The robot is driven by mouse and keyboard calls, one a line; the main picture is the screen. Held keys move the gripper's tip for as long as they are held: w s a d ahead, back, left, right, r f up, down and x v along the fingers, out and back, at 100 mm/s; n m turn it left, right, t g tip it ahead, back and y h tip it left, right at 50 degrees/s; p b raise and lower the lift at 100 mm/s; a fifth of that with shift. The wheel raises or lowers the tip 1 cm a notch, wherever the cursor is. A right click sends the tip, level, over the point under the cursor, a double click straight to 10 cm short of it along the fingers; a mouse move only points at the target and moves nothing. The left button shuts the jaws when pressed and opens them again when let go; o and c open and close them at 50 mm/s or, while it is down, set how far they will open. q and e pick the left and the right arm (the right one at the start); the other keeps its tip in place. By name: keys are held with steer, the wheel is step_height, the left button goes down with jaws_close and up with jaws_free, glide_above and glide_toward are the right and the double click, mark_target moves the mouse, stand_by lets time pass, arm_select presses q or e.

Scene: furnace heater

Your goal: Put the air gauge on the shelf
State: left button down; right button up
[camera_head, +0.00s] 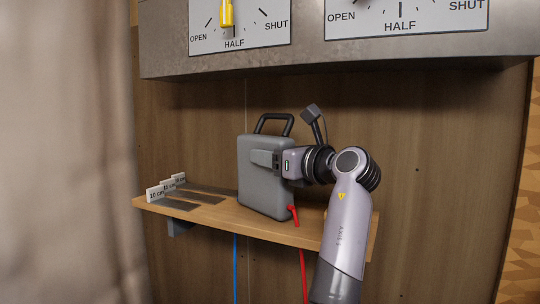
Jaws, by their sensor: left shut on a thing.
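A grey box-shaped case with a black top handle (262,190), apparently the air gauge, stands upright at the wooden shelf (180,210). Its bottom appears to touch the shelf top, though a small gap cannot be ruled out. My left gripper (262,158) is shut on the case at its upper right part, with the arm reaching up from the lower right. A red hose end (293,214) shows by the case's lower right corner. My right gripper is not in view.
Several dark flat pieces with small white size cards (160,189) lie on the shelf's left end. Red (303,275) and blue (235,265) hoses hang below the shelf. A grey panel with OPEN/HALF/SHUT dials (310,60) juts out above. A curtain (65,150) fills the left.

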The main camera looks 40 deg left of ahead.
arm_select(q)
steer(key=shift+s+d, duration=0.1)
stand_by(0.3)
steer(key=shift+c, duration=2.2)
jaws_free()
